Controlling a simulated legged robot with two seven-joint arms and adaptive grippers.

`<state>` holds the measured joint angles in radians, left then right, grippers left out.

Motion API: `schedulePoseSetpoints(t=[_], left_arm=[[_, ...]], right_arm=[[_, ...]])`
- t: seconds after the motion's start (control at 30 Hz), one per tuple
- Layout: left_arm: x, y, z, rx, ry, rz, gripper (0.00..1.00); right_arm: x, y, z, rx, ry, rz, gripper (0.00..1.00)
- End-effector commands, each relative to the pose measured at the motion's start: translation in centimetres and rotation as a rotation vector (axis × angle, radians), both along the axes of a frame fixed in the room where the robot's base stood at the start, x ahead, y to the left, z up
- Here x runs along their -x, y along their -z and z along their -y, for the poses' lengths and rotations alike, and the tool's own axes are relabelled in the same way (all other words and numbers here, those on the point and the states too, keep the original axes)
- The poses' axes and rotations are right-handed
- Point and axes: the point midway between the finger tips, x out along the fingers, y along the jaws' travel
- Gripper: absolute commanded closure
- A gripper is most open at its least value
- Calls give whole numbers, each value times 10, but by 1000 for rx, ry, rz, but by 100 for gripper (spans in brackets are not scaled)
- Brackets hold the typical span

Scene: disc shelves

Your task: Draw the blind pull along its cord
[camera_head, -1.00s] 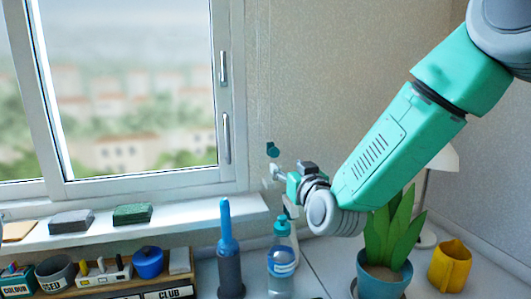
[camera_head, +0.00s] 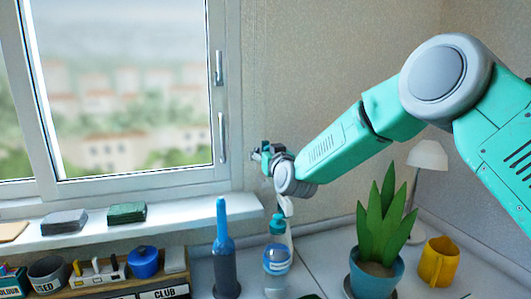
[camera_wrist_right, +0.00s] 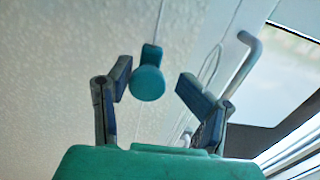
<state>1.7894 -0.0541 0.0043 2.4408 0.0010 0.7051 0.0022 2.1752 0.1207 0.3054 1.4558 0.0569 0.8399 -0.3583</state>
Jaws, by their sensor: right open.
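The blind pull (camera_wrist_right: 148,84) is a small teal knob hanging on a thin pale cord (camera_wrist_right: 157,25) in the right wrist view. My right gripper (camera_wrist_right: 154,74) is open, with one finger on each side of the knob in that picture. Neither finger visibly touches it; I cannot tell how deep the knob sits between them. In the head view my right gripper (camera_head: 259,154) is beside the window frame, against the wall. There I cannot clearly separate the pull from the gripper. My left gripper is not in view.
The window handle (camera_head: 222,138) is close left of my gripper. Below stand a spray bottle (camera_head: 277,258), a blue-topped bottle (camera_head: 226,262) and a potted plant (camera_head: 374,270). A yellow mug (camera_head: 439,262) and a lamp (camera_head: 427,155) are at right. The sill (camera_head: 180,218) holds several blocks.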

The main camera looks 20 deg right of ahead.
Motion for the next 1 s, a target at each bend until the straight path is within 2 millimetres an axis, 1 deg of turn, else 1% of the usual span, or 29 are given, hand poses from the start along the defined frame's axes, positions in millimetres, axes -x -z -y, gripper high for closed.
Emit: schedulePoseSetpoints(t=[0.2,0.27,0.3,0.33,0.37,0.6,0.67,0.73,0.87,0.97,1.0], left_arm=[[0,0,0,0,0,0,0],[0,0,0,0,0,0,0],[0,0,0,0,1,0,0],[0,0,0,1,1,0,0],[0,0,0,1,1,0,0],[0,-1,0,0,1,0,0],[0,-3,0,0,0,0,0],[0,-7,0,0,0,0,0],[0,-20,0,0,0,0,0],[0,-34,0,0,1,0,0],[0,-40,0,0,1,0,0]], right_arm=[[2,1,6,-6,2,0,53],[2,1,6,-6,1,-1,74],[2,1,6,-6,1,-1,88],[2,1,6,-5,2,-1,98],[1,1,6,-5,3,-1,100],[1,0,5,-2,6,-2,100],[0,-3,5,-1,5,-2,100],[0,-11,4,-1,4,0,100],[1,-39,3,-1,2,5,100],[1,-69,2,-2,3,11,100],[1,-81,2,-2,3,12,100]])
